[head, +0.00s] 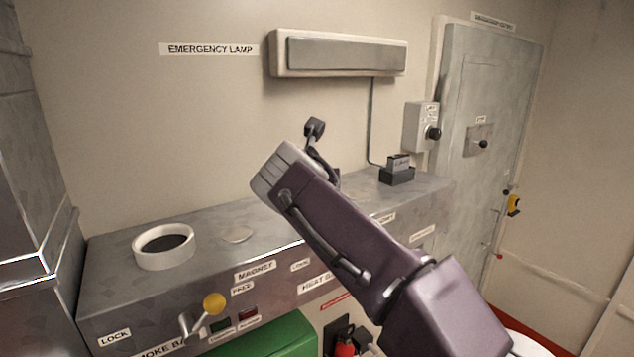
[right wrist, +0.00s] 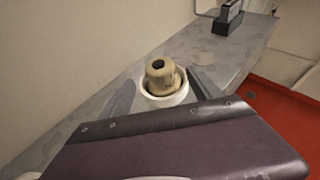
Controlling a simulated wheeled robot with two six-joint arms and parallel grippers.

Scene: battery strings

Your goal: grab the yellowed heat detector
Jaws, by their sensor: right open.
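The yellowed heat detector (right wrist: 161,75) is a small beige stepped cylinder with a dark top. In the right wrist view it sits upright in a white round ring (right wrist: 166,101) on the grey metal bench top. My right gripper (right wrist: 162,83) is open, with one grey finger to the left of the ring and one to the right. I cannot tell whether the fingers touch it. In the head view my right arm (head: 330,215) reaches over the bench and hides the detector and the fingertips. My left gripper is not in view.
The metal bench (head: 110,262) runs along the wall. Another white ring (head: 164,247) with a dark inside stands at its left. A black holder (head: 397,176) stands at the far right end. A yellow-knobbed lever (head: 213,304) sticks out in front. An emergency lamp (head: 340,53) hangs above.

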